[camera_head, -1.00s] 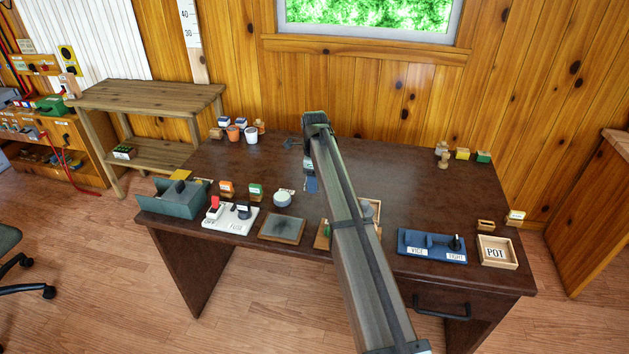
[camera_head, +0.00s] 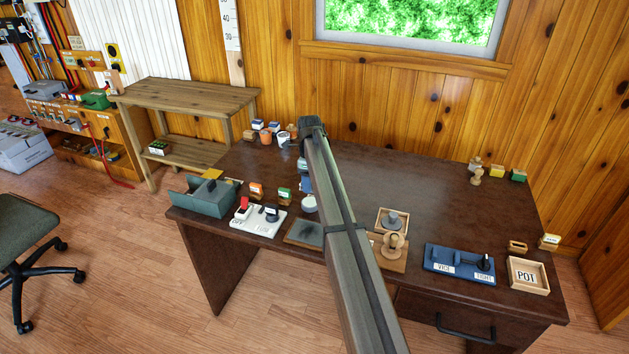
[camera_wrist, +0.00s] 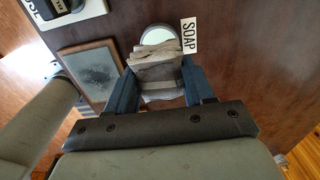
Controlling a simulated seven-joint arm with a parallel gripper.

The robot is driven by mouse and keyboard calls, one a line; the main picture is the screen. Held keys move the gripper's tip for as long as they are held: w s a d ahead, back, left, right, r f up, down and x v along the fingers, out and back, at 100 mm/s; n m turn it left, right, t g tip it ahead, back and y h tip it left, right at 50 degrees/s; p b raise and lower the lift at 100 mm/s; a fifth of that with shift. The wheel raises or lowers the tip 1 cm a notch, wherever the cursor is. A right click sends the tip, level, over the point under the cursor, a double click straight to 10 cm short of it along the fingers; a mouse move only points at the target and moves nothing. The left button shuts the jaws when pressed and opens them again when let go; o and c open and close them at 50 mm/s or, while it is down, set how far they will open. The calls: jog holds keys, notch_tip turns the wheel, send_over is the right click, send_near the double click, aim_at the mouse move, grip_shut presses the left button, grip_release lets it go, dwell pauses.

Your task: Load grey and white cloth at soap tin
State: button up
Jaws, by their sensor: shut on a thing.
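My gripper (camera_wrist: 158,72) is shut on the folded grey and white cloth (camera_wrist: 158,78), which sits between its two blue fingers in the wrist view. The soap tin (camera_wrist: 157,35) is round with a pale top and lies just beyond the cloth, partly covered by it in that view. A white SOAP label (camera_wrist: 189,37) is beside the tin. In the head view the soap tin (camera_head: 309,204) is near the front of the desk, and my gripper (camera_head: 305,180) is just behind or above it, mostly hidden by my arm. I cannot tell whether cloth and tin touch.
A dark framed plate (camera_wrist: 92,73) lies close to the tin. A white switch board (camera_head: 265,225) and a teal box (camera_head: 205,198) stand to the left. A wooden tray (camera_head: 391,210), a blue fixture (camera_head: 442,257) and the POT tray (camera_head: 527,288) are to the right. The desk's back middle is clear.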

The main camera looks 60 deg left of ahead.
aim_at(310, 202)
jog(key=shift+f, duration=2.7)
jog(key=shift+f, duration=0.55)
jog(key=shift+r, duration=0.1)
jog(key=shift+r, duration=3.45)
